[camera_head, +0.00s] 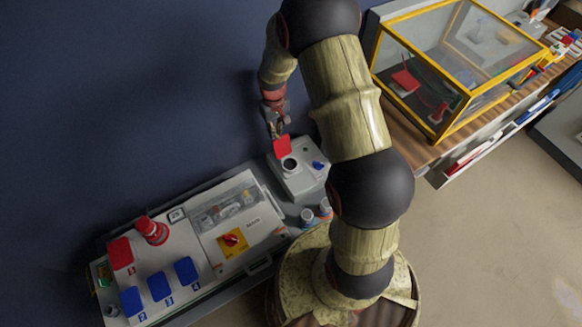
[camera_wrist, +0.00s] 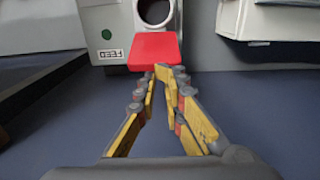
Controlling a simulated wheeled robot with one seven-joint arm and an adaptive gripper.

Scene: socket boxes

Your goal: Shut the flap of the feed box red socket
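The feed box (camera_head: 300,178) is a small grey box against the blue wall. Its red flap (camera_head: 282,146) stands open, and the round dark socket opening (camera_head: 290,165) is uncovered. In the wrist view the red flap (camera_wrist: 153,45) lies just below the dark opening (camera_wrist: 155,11), beside an upside-down FEED label (camera_wrist: 108,54). My gripper (camera_head: 279,134) is at the outer edge of the flap, on the wall side. In the wrist view its fingertips (camera_wrist: 167,72) are together and overlap the flap's edge. I cannot tell whether they touch it. Nothing shows held between them.
A larger panel box with a red socket flap (camera_head: 120,253), blue flaps (camera_head: 160,286), a red button (camera_head: 152,231) and a rotary switch (camera_head: 232,239) stands at left. A yellow-framed clear case (camera_head: 455,60) sits on a wooden bench at right.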

